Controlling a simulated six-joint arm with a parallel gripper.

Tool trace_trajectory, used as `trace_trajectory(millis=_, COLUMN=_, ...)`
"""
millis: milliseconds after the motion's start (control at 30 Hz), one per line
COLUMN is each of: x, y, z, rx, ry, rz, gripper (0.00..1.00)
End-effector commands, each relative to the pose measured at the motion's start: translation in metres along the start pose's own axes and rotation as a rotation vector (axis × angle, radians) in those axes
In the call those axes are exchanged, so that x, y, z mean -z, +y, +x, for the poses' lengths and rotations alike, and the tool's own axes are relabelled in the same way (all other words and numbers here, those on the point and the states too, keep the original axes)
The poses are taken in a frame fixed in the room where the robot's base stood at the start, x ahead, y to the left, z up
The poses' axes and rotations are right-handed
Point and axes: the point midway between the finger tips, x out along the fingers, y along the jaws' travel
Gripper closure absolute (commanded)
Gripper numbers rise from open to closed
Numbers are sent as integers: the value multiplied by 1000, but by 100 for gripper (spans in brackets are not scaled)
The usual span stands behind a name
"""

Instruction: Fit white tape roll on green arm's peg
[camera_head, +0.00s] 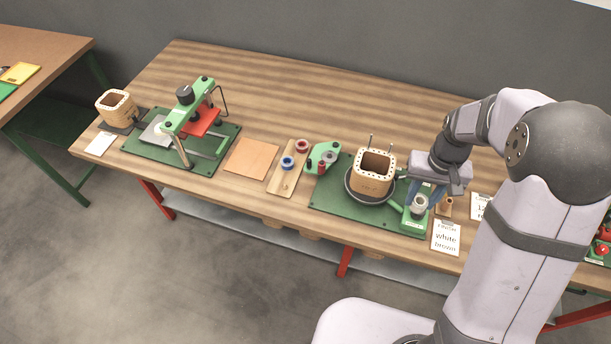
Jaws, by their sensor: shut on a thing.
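The white tape roll (420,203) is a small pale ring at the right end of the green board. My gripper (425,194) points down with its blue fingers at the roll and is shut on it. The green arm (412,220) stands directly below and around the roll in this view. Its peg is hidden by the roll and the fingers. I cannot tell whether the roll is around the peg or just above it.
A wooden coil (373,174) stands on the green board (335,197), left of my gripper. A brown roll (446,206) and a card (446,238) reading "white brown" are close on the right. A wooden strip (283,183) with blue and red rolls lies further left.

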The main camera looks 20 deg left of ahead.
Motion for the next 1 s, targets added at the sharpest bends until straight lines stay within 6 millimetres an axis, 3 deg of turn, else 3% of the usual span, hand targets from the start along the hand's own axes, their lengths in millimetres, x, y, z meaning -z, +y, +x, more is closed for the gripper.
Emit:
trace_trajectory(millis=33, x=15, y=-14, z=-15, rx=0, ry=3, rz=-52, gripper=88)
trace_trajectory(millis=67, x=22, y=-21, z=-15, rx=0, ry=2, rz=-78, gripper=88)
trace_trajectory(millis=300, x=73, y=-92, z=-1, rx=0, ry=1, rz=-313, gripper=88)
trace_trajectory(millis=500, x=97, y=-158, z=9, rx=0, ry=2, rz=-500, gripper=88)
trace_trajectory(millis=767, x=106, y=-236, z=21, rx=0, ry=2, rz=-707, gripper=88)
trace_trajectory(millis=1000, x=94, y=-312, z=34, rx=0, ry=2, rz=-914, gripper=88)
